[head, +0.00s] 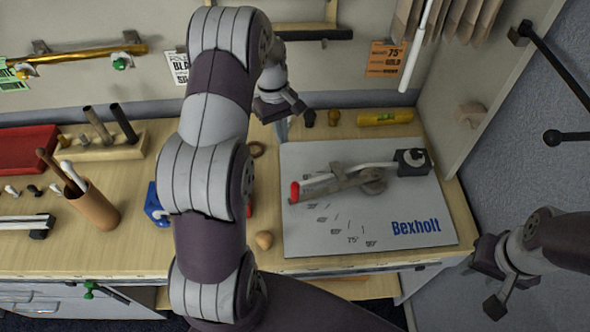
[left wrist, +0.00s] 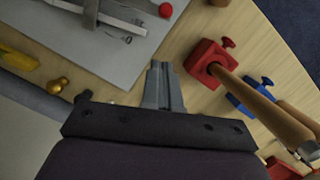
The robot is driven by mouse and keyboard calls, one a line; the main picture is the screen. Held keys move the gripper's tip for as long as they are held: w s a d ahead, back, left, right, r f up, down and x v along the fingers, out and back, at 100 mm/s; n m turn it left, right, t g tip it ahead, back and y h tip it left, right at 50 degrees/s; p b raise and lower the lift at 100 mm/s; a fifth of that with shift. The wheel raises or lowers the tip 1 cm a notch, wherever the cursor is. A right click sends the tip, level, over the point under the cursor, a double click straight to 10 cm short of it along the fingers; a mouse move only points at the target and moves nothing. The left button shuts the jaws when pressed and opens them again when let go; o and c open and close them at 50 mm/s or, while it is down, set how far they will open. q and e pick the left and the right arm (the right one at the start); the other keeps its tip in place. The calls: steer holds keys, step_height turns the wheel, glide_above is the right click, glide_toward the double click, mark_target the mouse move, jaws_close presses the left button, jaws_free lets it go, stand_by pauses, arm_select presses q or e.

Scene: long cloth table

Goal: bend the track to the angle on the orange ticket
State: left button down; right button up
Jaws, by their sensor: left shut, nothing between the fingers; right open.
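The orange ticket (head: 383,60) hangs on the back wall and reads 75° and GOLD. The grey Bexholt board (head: 390,208) lies on the table, with printed angle marks including 75°. On it is a bender with a grey lever (head: 335,185) ending in a red grip (head: 295,192), and a pale track (head: 370,166) running to a dark block (head: 411,162). The track's bend cannot be read clearly. My left gripper (head: 282,128) is shut and empty above the board's back left edge; it also shows in the left wrist view (left wrist: 163,85). My right gripper (head: 490,300) is open, off the table's right front.
A gold tube (head: 385,118) lies behind the board. A wooden holder with dark rods (head: 100,142), a brown cup (head: 95,207) and a blue tool (head: 155,205) stand left. My left arm hides part of the table.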

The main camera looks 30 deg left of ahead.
arm_select(q)
steer(key=s+d+f+p, duration=0.1)
steer(key=d+f, duration=0.3)
steer(key=f, duration=0.5)
steer(key=shift+s+f+p, duration=0.35)
steer(key=shift+s, duration=0.5)
arm_select(e)
steer(key=shift+w+a+r, duration=0.1)
steer(key=shift+w+a, duration=0.05)
steer(key=shift+a, duration=0.05)
arm_select(q)
steer(key=shift+s+d, duration=0.1)
steer(key=shift+d, duration=0.05)
